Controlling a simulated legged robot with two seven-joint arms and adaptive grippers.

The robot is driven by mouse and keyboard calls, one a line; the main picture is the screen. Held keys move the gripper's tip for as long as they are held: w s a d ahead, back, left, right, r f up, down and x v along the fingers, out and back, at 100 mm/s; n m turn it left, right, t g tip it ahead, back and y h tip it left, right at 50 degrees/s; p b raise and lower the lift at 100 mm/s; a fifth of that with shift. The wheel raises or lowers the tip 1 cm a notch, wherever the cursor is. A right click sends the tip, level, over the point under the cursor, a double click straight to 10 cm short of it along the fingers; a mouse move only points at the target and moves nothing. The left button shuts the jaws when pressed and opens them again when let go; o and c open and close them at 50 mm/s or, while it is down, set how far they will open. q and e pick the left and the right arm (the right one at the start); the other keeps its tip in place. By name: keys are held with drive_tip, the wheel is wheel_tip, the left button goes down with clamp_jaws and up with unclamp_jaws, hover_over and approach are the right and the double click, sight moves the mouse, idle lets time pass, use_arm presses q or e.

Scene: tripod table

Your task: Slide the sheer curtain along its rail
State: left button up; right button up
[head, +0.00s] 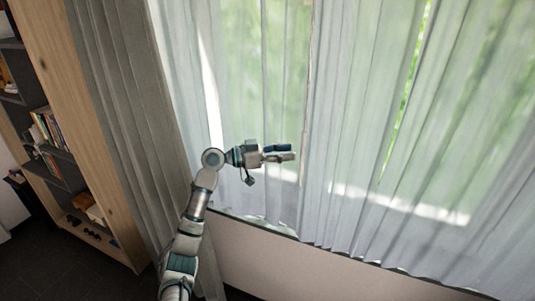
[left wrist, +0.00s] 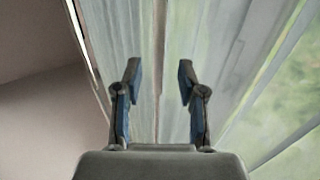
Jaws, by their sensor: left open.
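The sheer curtain (head: 345,120) hangs in pale, see-through folds across the window in the head view. A narrow vertical gap shows bright green between its folds at the right. My left gripper (head: 291,152) is in front of the curtain, left of the middle, pointing right. In the left wrist view, the two fingers of my left gripper (left wrist: 158,80) are apart with nothing held between them. Curtain folds (left wrist: 215,50) fill the view beyond the fingertips. I cannot tell whether the fingers touch the cloth. The rail is not in view. My right gripper is not in view.
A thick grey curtain (head: 125,110) hangs left of the sheer one. A wooden bookcase (head: 75,120) with books stands further left. A pale wall (head: 270,262) runs below the window, above a dark floor (head: 50,265).

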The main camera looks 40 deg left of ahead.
use_arm(q)
drive_tip(key=v, duration=0.7)
drive_tip(key=shift+a+f, duration=0.15)
drive_tip(key=shift+a, duration=0.2)
drive_tip(key=shift+w+a, duration=0.1)
